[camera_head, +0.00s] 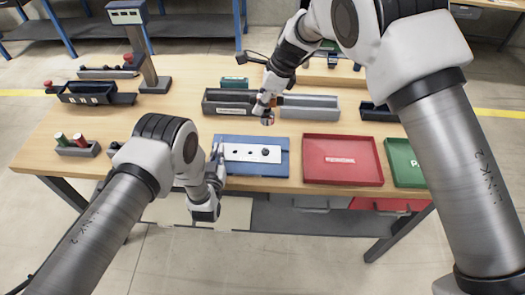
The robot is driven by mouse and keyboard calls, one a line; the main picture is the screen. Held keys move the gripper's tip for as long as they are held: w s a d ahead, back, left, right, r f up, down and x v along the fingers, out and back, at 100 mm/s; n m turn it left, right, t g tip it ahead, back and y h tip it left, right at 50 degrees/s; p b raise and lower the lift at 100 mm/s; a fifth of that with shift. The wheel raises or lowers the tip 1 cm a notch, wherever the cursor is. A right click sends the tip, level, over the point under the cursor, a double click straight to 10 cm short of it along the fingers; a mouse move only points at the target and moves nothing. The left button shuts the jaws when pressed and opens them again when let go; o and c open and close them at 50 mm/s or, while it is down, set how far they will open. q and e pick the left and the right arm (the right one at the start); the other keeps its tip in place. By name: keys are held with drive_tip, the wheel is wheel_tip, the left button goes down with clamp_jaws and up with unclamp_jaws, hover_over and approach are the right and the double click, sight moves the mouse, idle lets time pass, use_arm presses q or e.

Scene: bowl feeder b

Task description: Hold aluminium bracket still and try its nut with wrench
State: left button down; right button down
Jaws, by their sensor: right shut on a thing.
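The aluminium bracket (240,153) is a pale flat plate with several dark spots, lying on a blue mat (281,171) at the table's front edge. A dark round spot, which looks like the nut (265,153), is near its right end. My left gripper (216,160) is at the mat's left edge, beside the bracket's left end; I cannot tell if it touches it or how far its fingers are apart. My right gripper (266,111) is above and behind the mat, shut on a small tool, seemingly the wrench (267,120), mostly hidden and clear of the nut.
Grey bins (308,114) stand behind the mat. A red tray (342,178) and a green tray (402,164) are to the right. A block with red and green cylinders (78,149) is at the left. A post-mounted device (148,70) stands at the back left.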

idle(0.5)
hover_over(266, 153)
drive_tip(key=w+a, duration=0.2)
wheel_tip(266, 153, down, 8)
drive_tip(key=shift+s+d+f, duration=0.15)
drive_tip(key=shift+s, duration=0.1)
drive_tip(key=shift+s, duration=0.1)
drive_tip(key=shift+f, duration=2.15)
drive_tip(key=shift+f, duration=1)
drive_tip(key=shift+w+m+t, duration=0.2)
drive_tip(key=shift+m+t, duration=0.3)
drive_tip(key=shift+m, duration=0.8)
